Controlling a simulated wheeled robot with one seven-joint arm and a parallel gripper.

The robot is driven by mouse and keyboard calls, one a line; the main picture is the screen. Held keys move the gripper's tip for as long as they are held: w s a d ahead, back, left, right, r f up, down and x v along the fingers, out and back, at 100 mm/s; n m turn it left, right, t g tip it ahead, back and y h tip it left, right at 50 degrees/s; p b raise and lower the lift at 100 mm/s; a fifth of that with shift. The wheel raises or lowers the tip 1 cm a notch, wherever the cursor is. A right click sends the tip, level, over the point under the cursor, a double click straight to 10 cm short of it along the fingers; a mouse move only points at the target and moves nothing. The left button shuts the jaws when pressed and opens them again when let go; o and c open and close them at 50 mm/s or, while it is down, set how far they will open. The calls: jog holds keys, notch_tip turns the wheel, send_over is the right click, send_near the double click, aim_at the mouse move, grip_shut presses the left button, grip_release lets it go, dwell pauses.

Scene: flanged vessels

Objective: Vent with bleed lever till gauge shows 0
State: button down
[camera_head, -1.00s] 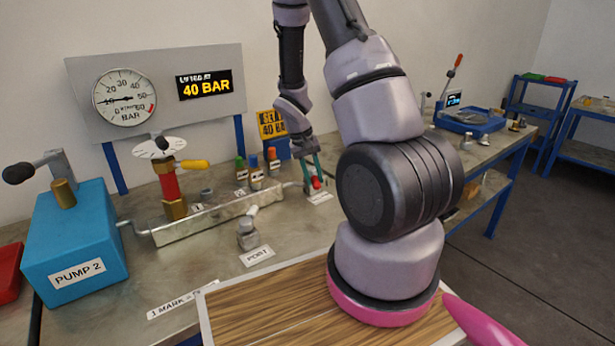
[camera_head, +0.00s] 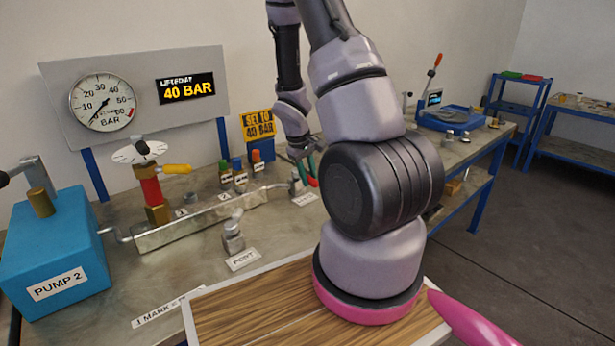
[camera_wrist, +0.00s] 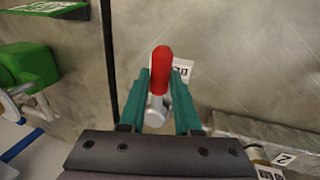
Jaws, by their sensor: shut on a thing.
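The bleed lever has a red grip (camera_head: 313,182) at the right end of the manifold; its red grip and pale metal stem show in the wrist view (camera_wrist: 161,70). My gripper (camera_head: 307,174) is shut on the lever, with its teal fingers on either side of it in the wrist view (camera_wrist: 158,107). My arm partly hides this spot in the head view. The round white gauge (camera_head: 102,102) is on the grey back panel. Its needle points down-left, at or close to 0; the exact reading is too small to tell.
A display (camera_head: 187,89) reads "LIFTED AT 40 BAR" and a yellow sign (camera_head: 257,126) reads "SET TO 40 BAR". The blue pump 2 (camera_head: 55,255), the manifold bar (camera_head: 190,222) and several coloured knobs stand on the bench. A green part (camera_wrist: 28,65) is left of my fingers.

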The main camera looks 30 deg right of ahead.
jog(key=shift+w, duration=0.1)
jog(key=c, duration=0.6)
grip_release()
jog(key=shift+r, duration=0.1)
jog(key=v, duration=1)
jog(key=shift+r, duration=0.35)
